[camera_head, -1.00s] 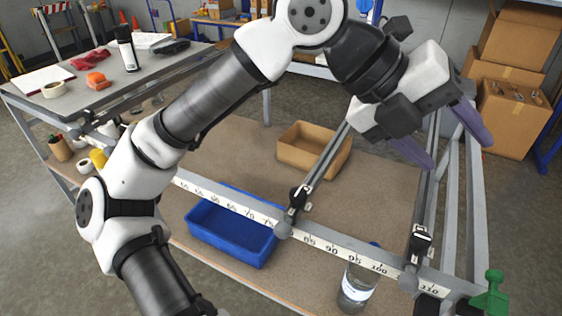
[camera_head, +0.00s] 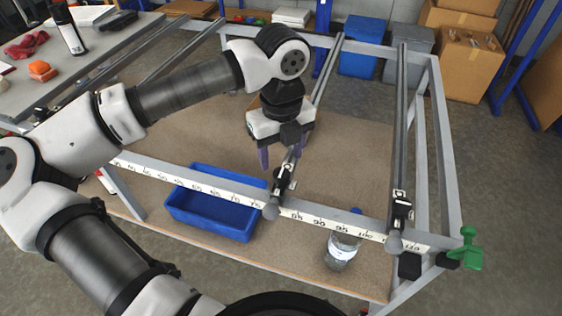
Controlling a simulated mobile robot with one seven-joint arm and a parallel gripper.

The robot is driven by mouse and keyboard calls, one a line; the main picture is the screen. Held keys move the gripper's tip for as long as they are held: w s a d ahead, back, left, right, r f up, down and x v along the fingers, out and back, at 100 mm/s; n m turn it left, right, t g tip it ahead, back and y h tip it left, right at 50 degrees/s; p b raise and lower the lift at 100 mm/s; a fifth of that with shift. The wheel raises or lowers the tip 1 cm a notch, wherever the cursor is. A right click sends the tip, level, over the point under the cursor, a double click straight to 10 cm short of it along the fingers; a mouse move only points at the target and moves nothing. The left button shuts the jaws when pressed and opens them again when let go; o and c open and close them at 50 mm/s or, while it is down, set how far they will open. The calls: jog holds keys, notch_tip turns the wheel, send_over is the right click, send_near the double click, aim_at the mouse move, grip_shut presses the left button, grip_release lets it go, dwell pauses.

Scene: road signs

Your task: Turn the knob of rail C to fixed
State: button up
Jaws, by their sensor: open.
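No rail letter is readable, so I cannot tell which rail is C. In the head view, a middle rail (camera_head: 326,72) runs to the front scale bar. At its front end are a dark clamp with a pale label (camera_head: 284,182) and a round grey knob (camera_head: 271,211). A right rail (camera_head: 402,110) has a similar clamp (camera_head: 400,208) and a grey knob (camera_head: 394,243). My gripper (camera_head: 281,156) is open, with purple fingers pointing down, just behind the middle rail's clamp. It hides part of that rail. Contact and knob settings cannot be made out.
A scale bar (camera_head: 335,226) crosses the front of the frame. Below are a blue bin (camera_head: 212,226) and a bottle (camera_head: 342,250). A green clamp handle (camera_head: 468,250) sticks out at the front right corner. A table with small items stands at the left.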

aim_at(281, 172)
jog(key=shift+f+p, duration=0.45)
jog(key=shift+f, duration=1.95)
jog(key=c, duration=1)
